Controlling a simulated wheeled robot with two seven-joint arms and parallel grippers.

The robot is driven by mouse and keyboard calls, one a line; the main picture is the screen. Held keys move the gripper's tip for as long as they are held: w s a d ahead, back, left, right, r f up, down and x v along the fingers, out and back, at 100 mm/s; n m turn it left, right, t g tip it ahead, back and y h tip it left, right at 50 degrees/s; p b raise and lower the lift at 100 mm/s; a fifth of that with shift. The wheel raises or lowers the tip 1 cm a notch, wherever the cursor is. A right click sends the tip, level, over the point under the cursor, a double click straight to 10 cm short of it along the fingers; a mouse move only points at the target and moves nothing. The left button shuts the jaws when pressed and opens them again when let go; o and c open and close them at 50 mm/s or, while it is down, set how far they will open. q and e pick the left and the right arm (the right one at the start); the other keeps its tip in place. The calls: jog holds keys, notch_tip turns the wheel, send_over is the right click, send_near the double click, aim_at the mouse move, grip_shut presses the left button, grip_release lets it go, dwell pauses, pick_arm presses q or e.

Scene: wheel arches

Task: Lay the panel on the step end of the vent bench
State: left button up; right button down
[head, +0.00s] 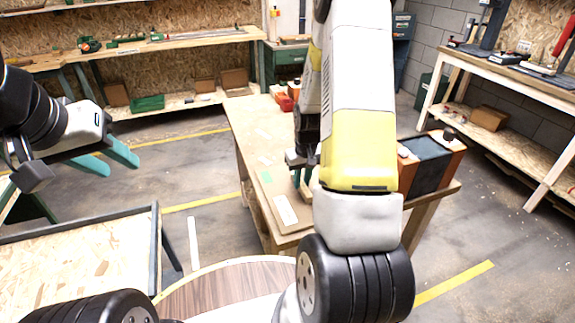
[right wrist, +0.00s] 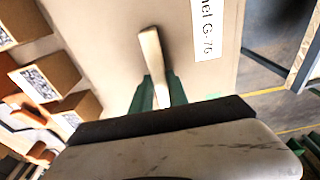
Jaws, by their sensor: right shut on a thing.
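The panel (head: 267,190) is a flat tan sheet with a white label and lies over the near left part of the wooden bench (head: 244,118). In the right wrist view the panel (right wrist: 105,28) fills the middle, its label partly reading "nel G-76". My right gripper (head: 304,178) is over the panel, partly hidden by my own arm. Its green fingers (right wrist: 158,90) are shut on the pale bar handle (right wrist: 152,55) of the panel. I cannot tell whether the panel touches the bench top. My left gripper (head: 107,160) is open and empty, far left over the floor.
A dark-topped wooden crate (head: 430,160) stands at the bench's right side, and small red boxes (head: 285,101) are at its far end. A wood-floored tray table (head: 85,255) is at front left. Shelves (head: 160,45) line the back wall. Floor between is clear.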

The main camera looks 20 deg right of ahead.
jog(key=c, duration=1.3)
grip_release()
